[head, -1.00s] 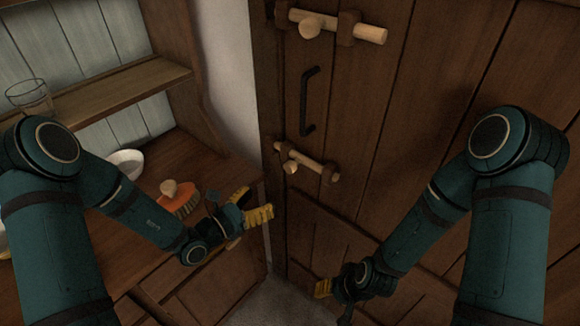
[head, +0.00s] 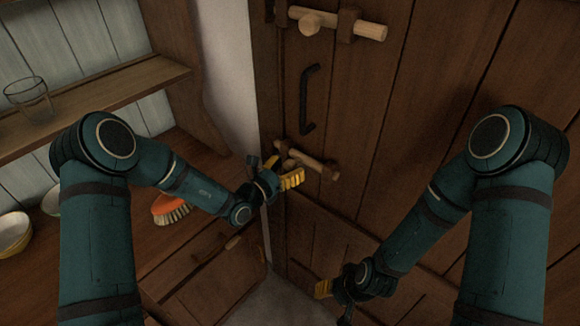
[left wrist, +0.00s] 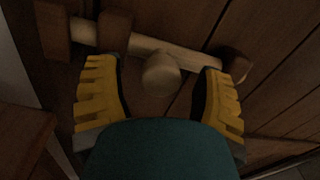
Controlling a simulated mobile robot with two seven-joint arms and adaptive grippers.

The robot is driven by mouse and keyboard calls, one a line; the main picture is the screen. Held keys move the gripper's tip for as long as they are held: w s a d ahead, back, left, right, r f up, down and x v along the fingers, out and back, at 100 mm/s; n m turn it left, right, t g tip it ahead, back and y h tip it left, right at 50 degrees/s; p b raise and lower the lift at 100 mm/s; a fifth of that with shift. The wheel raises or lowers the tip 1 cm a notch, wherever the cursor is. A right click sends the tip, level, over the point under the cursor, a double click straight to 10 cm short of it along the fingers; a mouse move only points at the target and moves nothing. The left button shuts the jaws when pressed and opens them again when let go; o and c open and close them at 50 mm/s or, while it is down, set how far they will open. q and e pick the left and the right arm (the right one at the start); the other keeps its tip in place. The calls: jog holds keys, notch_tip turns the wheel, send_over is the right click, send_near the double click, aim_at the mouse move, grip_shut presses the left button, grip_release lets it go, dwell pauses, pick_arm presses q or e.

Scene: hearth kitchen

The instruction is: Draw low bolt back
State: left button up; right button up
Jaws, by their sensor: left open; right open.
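The low bolt (head: 314,162) is a pale wooden rod with a round knob, held in dark wooden brackets on the plank door. My left gripper (head: 284,172) is at the low bolt, partly covering its left end in the head view. In the left wrist view the open yellow fingers (left wrist: 160,92) stand either side of the bolt's knob (left wrist: 161,74), apart from it. The rod (left wrist: 195,60) runs across behind the fingertips. My right gripper (head: 334,288) is open and empty, low in front of the door.
The upper bolt (head: 362,28) and a black handle (head: 308,100) are above on the door (head: 440,90). At left, a wooden dresser holds an orange brush (head: 170,208), bowls (head: 14,234) and a glass (head: 30,98).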

pick_arm(q)
jog(key=shift+w+d, duration=0.25)
jog(key=shift+c, duration=0.2)
grip_shut()
